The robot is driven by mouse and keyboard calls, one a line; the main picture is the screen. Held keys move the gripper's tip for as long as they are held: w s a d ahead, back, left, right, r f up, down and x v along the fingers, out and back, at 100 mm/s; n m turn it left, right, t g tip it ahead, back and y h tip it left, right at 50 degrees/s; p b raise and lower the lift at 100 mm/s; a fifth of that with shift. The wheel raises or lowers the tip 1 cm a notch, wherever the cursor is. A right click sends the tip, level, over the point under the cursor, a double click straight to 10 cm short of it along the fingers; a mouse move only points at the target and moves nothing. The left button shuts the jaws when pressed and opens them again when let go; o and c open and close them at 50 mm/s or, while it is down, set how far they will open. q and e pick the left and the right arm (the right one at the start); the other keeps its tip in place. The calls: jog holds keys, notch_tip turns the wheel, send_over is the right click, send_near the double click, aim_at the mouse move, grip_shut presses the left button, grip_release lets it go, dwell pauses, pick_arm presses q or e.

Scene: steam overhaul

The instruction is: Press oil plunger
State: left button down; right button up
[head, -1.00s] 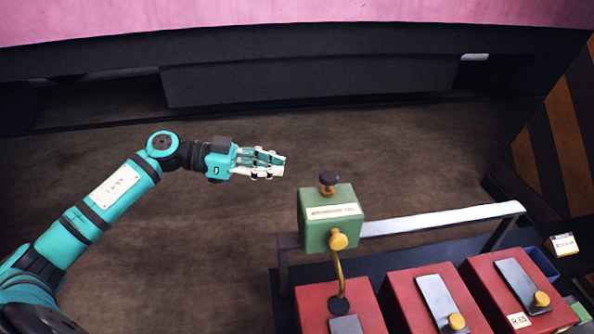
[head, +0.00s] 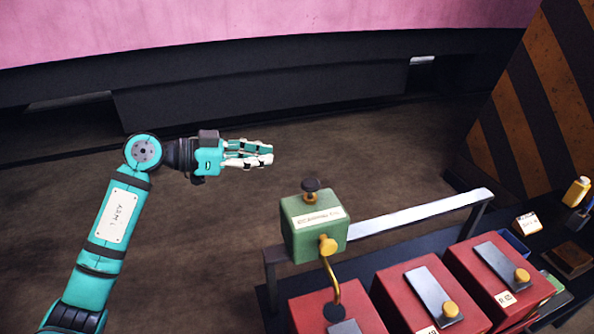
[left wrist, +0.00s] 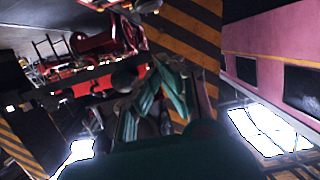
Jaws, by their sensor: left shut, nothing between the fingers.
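A green oil box (head: 315,226) with a white label stands on the bench in the head view. On its top is a dark round plunger knob (head: 311,185) on a short brass stem. A yellow knob and a bent brass pipe are on its front. My left gripper (head: 270,153) is shut and empty, up and to the left of the plunger and apart from it. In the left wrist view my left gripper's fingers (left wrist: 155,103) show at the middle, dim and hard to read. My right gripper is not in view.
Red boxes (head: 406,296) with grey plates and yellow knobs line the front of the bench. A pale metal rail (head: 420,214) runs behind them. A yellow bottle (head: 577,191) stands at the right, near a striped panel (head: 545,100). Open floor lies behind the oil box.

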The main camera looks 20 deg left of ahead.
pick_arm(q)
jog(key=p, duration=0.3)
send_over(305, 185)
jog(key=f, duration=0.2)
jog(key=shift+w+d+f, duration=0.1)
jog(key=shift+d+f, duration=0.05)
jog(key=shift+f, duration=0.05)
notch_tip(305, 185, down, 3)
jog(key=shift+r+p, duration=0.15)
jog(key=shift+p, duration=0.35)
jog(key=shift+a+f, duration=0.3)
jog(key=shift+f, duration=0.35)
jog(key=shift+d, duration=0.1)
